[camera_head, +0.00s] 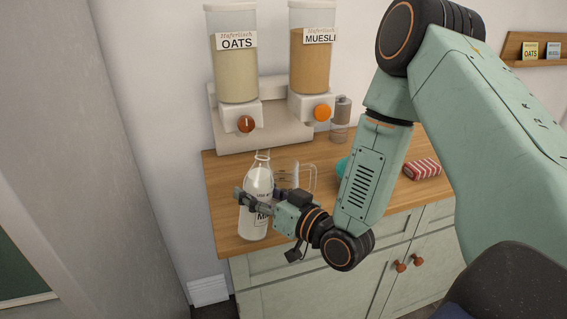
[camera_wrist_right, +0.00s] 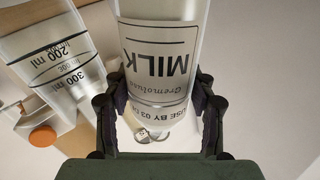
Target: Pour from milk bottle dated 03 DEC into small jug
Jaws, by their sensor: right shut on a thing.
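The milk bottle (camera_head: 261,181) is clear glass with white milk inside and stands upright, close to the counter's front left. It fills the middle of the right wrist view (camera_wrist_right: 160,62), where its label reads MILK and USE BY 03, the rest cut off by the curve. My right gripper (camera_head: 256,203) is shut on the bottle, one finger on each side in the wrist view (camera_wrist_right: 160,105). I cannot tell whether its base touches the counter. A clear jug (camera_head: 306,178) with a handle stands just behind and right of it; a ml-marked clear vessel (camera_wrist_right: 55,65) shows in the wrist view.
Two dispensers, oats (camera_head: 236,72) and muesli (camera_head: 311,60), stand on a beige base (camera_head: 270,140) behind. A grey-topped container (camera_head: 341,115), a teal item (camera_head: 342,167) and a red striped item (camera_head: 422,169) are on the wooden counter (camera_head: 228,215). My right arm covers much of its right part.

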